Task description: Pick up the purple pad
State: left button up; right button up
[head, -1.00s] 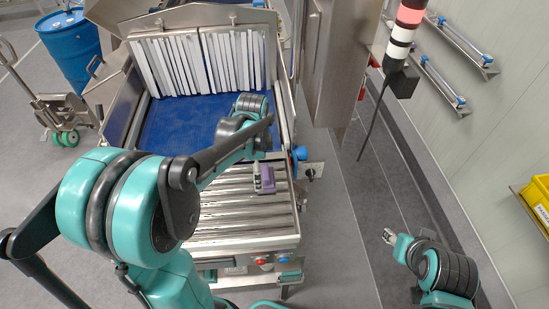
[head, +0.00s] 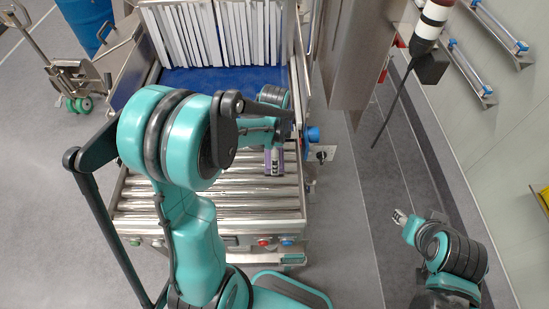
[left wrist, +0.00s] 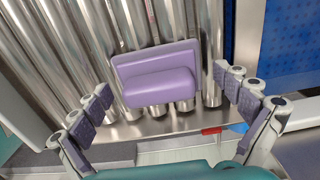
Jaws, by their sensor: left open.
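The purple pad (left wrist: 158,75) lies on the metal rollers in the left wrist view, with a raised rounded block on its flat base. In the head view it is mostly hidden behind my left gripper (head: 274,160), with a purple edge (head: 291,158) showing. In the left wrist view my left gripper (left wrist: 167,88) is open, one finger on each side of the pad. Gaps show between both fingers and the pad. My right gripper (head: 399,216) is small in the head view, low on the right, away from the conveyor; its jaws are too small to read.
The roller bed (head: 215,205) has metal side rails and coloured buttons on its front. Behind it are a blue belt (head: 200,80) and a curtain of white strips (head: 220,35). A steel cabinet (head: 352,45) stands to the right. Bare floor lies right of the conveyor.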

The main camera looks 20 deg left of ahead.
pick_arm(q)
jog(key=shift+s, duration=0.1)
jog(key=c, duration=1.3)
jog(key=shift+s, duration=0.1)
jog(key=shift+d, duration=0.1)
jog(key=shift+r, duration=0.45)
jog(key=shift+c, duration=1.2)
jog(key=r, duration=0.2)
jog(key=d+r+p, duration=0.1)
jog(key=r, duration=0.1)
jog(key=shift+w, duration=0.3)
jog(key=w+d+r, duration=0.4)
jog(key=d+r, duration=0.2)
jog(key=d, duration=0.3)
jog(key=shift+d+p, duration=0.35)
jog(key=shift+p, duration=0.1)
jog(key=shift+r, duration=0.1)
